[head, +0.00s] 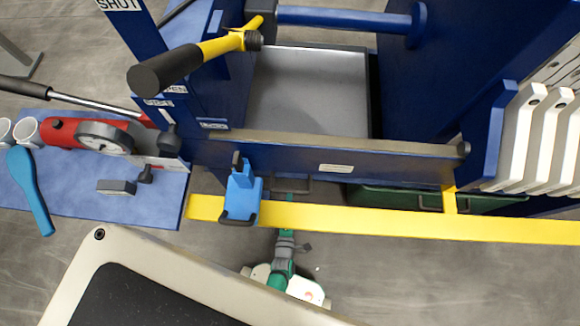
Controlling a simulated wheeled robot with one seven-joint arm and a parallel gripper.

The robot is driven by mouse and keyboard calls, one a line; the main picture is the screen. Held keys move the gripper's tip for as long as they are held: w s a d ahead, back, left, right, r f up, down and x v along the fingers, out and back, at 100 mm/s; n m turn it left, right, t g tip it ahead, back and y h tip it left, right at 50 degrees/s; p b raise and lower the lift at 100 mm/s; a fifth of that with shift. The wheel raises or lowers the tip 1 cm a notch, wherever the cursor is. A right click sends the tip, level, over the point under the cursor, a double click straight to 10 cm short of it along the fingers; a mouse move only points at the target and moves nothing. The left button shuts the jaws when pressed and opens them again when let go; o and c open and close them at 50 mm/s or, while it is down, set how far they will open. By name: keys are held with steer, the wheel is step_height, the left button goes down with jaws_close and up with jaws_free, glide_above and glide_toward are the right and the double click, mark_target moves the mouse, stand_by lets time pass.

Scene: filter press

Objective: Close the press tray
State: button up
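A grey, shallow metal tray (312,85) lies empty inside the blue press frame (420,90). A dark green tray edge (395,198) shows low down behind the yellow rail (360,220). A dark bar-shaped handle (318,187) shows just above the rail. My arm, green, grey and white, rises from the bottom middle toward the rail. The rail crosses in front of its far end, where my gripper (290,197) shows only as a small greenish patch near the handle. Its fingers are mostly hidden, and I cannot tell whether it touches the handle.
A yellow lever (222,46) with a black grip sticks out upper left, near a "SHUT" label (118,4). A blue clip (241,195) hangs over the rail. White plates (535,140) stand at right.

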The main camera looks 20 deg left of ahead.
steer(key=x, duration=0.4)
steer(key=shift+w, duration=0.35)
steer(key=shift+w+a+f, duration=0.15)
steer(key=shift+w+a, duration=0.05)
steer(key=shift+a, duration=0.05)
jaws_close()
